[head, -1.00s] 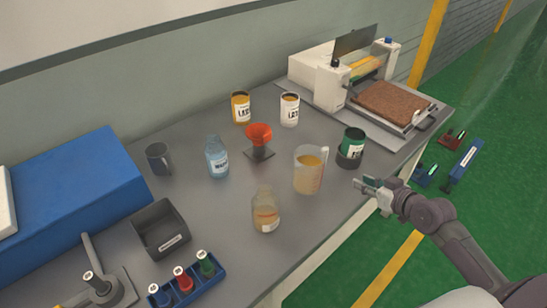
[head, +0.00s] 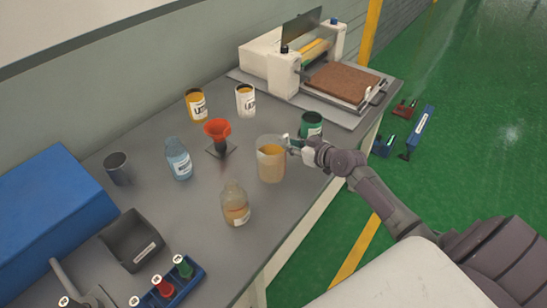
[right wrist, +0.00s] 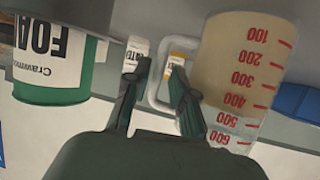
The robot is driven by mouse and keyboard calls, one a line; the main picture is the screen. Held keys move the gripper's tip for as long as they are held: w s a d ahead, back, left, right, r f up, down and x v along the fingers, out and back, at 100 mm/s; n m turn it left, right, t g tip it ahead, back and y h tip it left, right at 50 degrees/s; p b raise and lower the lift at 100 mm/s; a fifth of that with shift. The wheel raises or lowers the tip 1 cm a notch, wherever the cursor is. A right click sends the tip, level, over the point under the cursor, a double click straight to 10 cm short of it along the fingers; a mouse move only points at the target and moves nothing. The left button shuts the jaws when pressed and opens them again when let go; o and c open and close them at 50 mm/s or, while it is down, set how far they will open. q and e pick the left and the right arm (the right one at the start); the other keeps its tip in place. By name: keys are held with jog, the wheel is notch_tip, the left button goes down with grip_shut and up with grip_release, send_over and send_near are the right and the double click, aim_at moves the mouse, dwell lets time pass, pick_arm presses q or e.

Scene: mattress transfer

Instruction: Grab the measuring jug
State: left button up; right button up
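The measuring jug (head: 271,162) stands upright on the grey bench, partly filled with an amber liquid. Its handle faces my right gripper (head: 298,147). In the right wrist view, the jug (right wrist: 250,75) shows red volume marks, and its pale handle (right wrist: 156,85) lies between the two dark fingers. My right gripper (right wrist: 158,95) is open, one finger on each side of the handle's outer bar, with a gap to the bar visible. One finger reaches into the handle loop. My left gripper is not in view.
A green can (head: 311,124) stands close to my right gripper. A bottle of amber liquid (head: 235,205) and a red funnel (head: 217,130) on a stand are near the jug. The bench front edge is bare.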

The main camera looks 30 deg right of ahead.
jog(key=shift+x, duration=1.5)
jog(key=shift+d, duration=0.1)
grip_shut()
